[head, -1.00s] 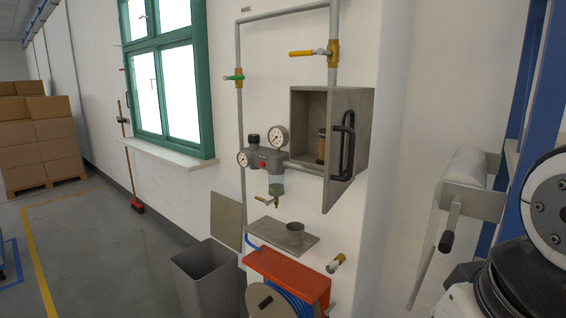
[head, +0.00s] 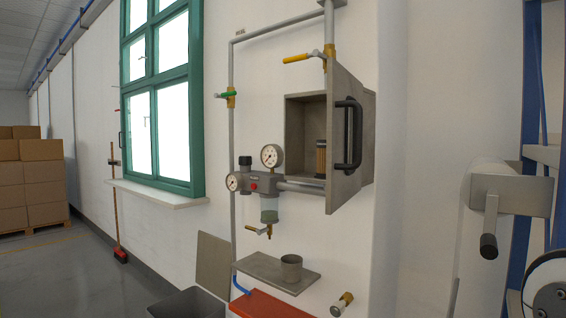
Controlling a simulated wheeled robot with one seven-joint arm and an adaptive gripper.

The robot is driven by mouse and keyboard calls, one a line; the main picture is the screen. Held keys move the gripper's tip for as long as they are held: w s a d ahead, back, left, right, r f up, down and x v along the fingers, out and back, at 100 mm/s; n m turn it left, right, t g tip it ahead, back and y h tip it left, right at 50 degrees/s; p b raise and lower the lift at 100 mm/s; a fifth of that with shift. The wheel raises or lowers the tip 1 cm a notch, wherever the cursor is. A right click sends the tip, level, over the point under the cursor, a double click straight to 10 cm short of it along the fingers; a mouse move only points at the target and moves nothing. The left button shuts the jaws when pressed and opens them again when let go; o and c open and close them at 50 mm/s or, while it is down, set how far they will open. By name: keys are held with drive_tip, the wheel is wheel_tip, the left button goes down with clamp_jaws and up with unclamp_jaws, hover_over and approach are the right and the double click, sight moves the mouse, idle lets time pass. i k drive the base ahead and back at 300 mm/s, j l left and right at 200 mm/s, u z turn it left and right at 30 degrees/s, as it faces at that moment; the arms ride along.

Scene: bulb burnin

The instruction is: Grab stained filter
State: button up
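A tan, ribbed cylinder with a dark top (head: 321,155), which looks like a filter element, stands inside the open grey wall cabinet (head: 305,110). I cannot tell whether it is stained. The cabinet's door (head: 345,150) is swung open toward me, with a black handle (head: 350,135). Below to the left, a grey regulator unit (head: 255,184) carries a clear bowl (head: 269,208) with a greenish tint. No other filter shows clearly. My gripper is not in view; a white and black part, likely of my arm, shows at the lower right edge.
A small shelf (head: 262,272) under the bowl holds a grey cup (head: 291,267). A grey bin (head: 185,303) and an orange-red box (head: 262,304) stand below. A roller on a bracket (head: 510,193) juts out at right. Open floor lies at left.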

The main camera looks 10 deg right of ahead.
sight(321, 172)
drive_tip(key=i+j, duration=0.1)
drive_tip(key=j, duration=0.65)
drive_tip(key=i+j+z, duration=0.15)
drive_tip(key=j, duration=0.55)
drive_tip(key=i+j+z, duration=0.15)
drive_tip(key=i+j, duration=0.4)
drive_tip(key=j, duration=0.15)
